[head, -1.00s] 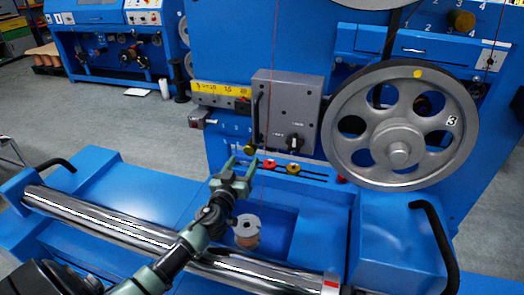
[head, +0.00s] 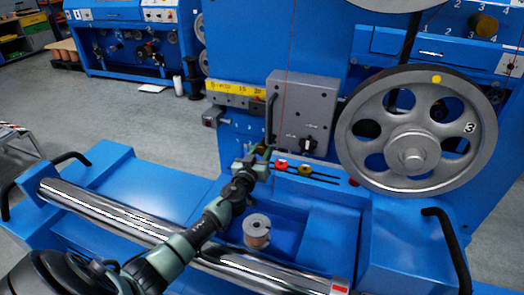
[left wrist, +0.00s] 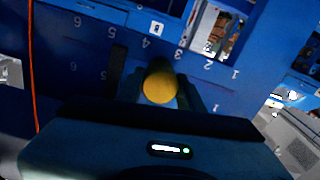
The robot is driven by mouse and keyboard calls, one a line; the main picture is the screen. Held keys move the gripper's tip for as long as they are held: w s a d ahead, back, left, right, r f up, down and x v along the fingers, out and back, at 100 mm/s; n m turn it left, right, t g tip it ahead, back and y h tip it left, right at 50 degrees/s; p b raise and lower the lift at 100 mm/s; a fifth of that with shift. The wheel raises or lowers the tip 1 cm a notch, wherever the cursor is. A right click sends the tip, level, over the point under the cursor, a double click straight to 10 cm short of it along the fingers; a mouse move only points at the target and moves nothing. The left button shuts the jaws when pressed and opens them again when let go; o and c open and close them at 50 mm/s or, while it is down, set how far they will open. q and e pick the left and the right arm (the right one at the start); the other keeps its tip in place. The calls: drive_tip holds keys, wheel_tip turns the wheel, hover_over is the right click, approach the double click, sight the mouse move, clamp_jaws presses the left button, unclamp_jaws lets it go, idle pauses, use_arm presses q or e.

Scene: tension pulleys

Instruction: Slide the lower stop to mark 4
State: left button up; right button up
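The lower stop seems to be the yellow round knob (left wrist: 159,86) on the blue numbered panel. In the left wrist view it covers part of the lower row of marks, between a 1 on the right and higher numbers on the left. In the head view the knob (head: 262,150) is partly hidden by my left gripper (head: 255,161). My left gripper is open, with its dark fingers (left wrist: 163,97) on either side of the knob. Whether they touch it is hard to see. My right gripper is not in view.
A large spoked wheel (head: 412,158) is further right.

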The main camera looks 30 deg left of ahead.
use_arm(q)
clamp_jaws()
drive_tip(key=shift+w+d+b, duration=0.2)
drive_tip(key=shift+d, duration=0.6)
drive_tip(key=shift+w+d+b, duration=0.15)
drive_tip(key=shift+d, duration=0.6)
drive_tip(key=o, duration=1)
unclamp_jaws()
drive_tip(key=shift+o, duration=0.2)
drive_tip(key=v, duration=0.7)
drive_tip(key=shift+s, duration=0.4)
drive_tip(key=shift+d, duration=0.1)
